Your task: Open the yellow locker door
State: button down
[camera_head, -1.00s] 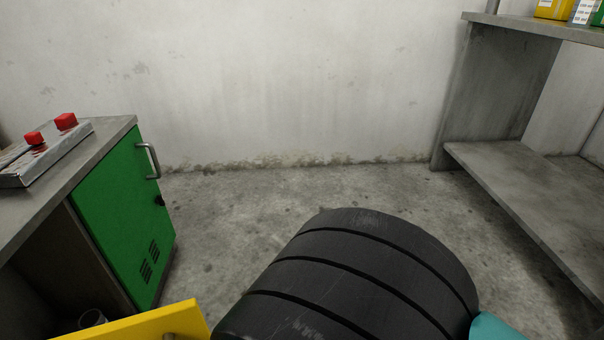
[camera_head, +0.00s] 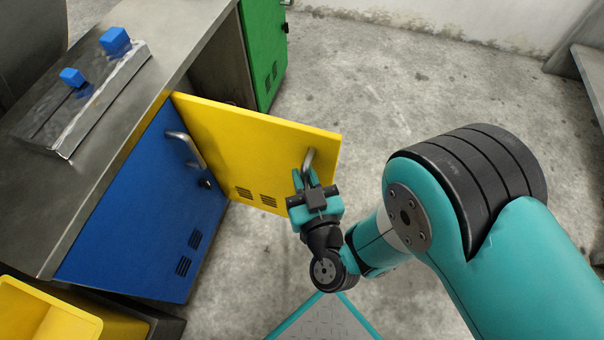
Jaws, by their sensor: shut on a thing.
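The yellow locker door (camera_head: 235,140) stands swung out from the bench front, well away from its frame. It hangs between the blue door and the green door. Its metal handle (camera_head: 308,160) is near the door's free edge. My gripper (camera_head: 307,182) is shut on that handle, and the fingers partly cover its lower end. The locker's inside behind the yellow door is mostly hidden by the door.
The blue door (camera_head: 150,205) is shut, left of the yellow one. The green door (camera_head: 262,45) is farther back. A yellow bin (camera_head: 50,310) stands at lower left. A metal box with blue buttons (camera_head: 85,100) lies on the bench top (camera_head: 165,45). The concrete floor (camera_head: 350,90) beyond is clear.

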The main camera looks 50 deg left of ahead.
jog(key=shift+s+a+r, duration=0.1)
jog(key=shift+s, duration=0.05)
jog(key=c, duration=1.1)
grip_release()
jog(key=shift+w, duration=0.2)
jog(key=shift+d, duration=0.2)
jog(key=p+v, duration=1.7)
jog(key=p, duration=0.7)
jog(key=shift+d, duration=0.1)
